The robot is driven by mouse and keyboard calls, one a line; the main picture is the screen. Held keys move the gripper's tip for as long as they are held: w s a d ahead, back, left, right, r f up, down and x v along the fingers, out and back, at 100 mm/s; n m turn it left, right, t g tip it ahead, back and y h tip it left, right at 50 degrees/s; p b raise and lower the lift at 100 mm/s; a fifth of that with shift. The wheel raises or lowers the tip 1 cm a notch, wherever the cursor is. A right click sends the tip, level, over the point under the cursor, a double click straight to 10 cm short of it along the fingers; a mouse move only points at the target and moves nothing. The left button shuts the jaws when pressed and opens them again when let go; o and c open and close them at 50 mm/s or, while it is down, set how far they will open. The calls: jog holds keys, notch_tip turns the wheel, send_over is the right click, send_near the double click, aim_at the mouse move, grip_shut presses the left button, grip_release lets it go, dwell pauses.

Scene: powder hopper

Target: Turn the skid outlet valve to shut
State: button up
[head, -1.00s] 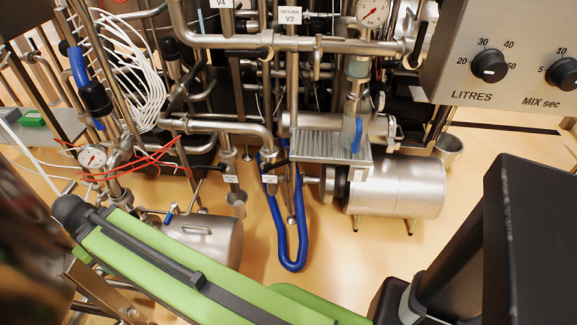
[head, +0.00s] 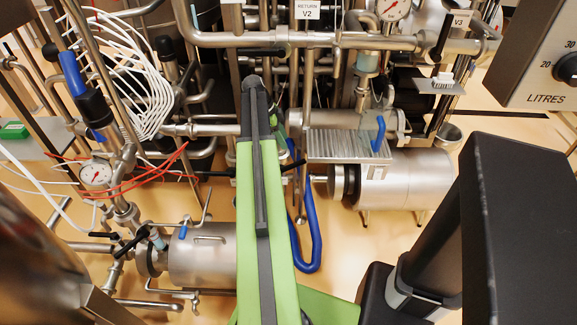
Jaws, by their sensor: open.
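No readable label in the head view names the skid outlet valve, so I cannot tell which valve it is. A black lever handle (head: 292,164) shows just right of my green arm, low on the pipework above a blue hose (head: 312,225). Another black lever (head: 216,174) shows left of the arm. The small tags seen there earlier are now largely behind my arm. My green arm link reaches up the middle of the view, its dark rounded end in front of the pipes. My gripper's fingers are not visible.
A steel motor (head: 405,180) and ribbed plate (head: 345,145) stand right of the arm. A steel cylinder (head: 200,260) and pressure gauge (head: 96,174) stand at left. A control panel (head: 540,60) is at upper right. Yellow floor (head: 340,265) is open near the hose.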

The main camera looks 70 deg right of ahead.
aim_at(296, 162)
jog(key=b+x, duration=1.5)
jog(key=x, duration=0.2)
jog(key=shift+w+b, duration=0.2)
jog(key=shift+b, duration=0.2)
jog(key=shift+s+f, duration=0.2)
jog(key=shift+s, duration=0.05)
grip_shut()
dwell(0.3)
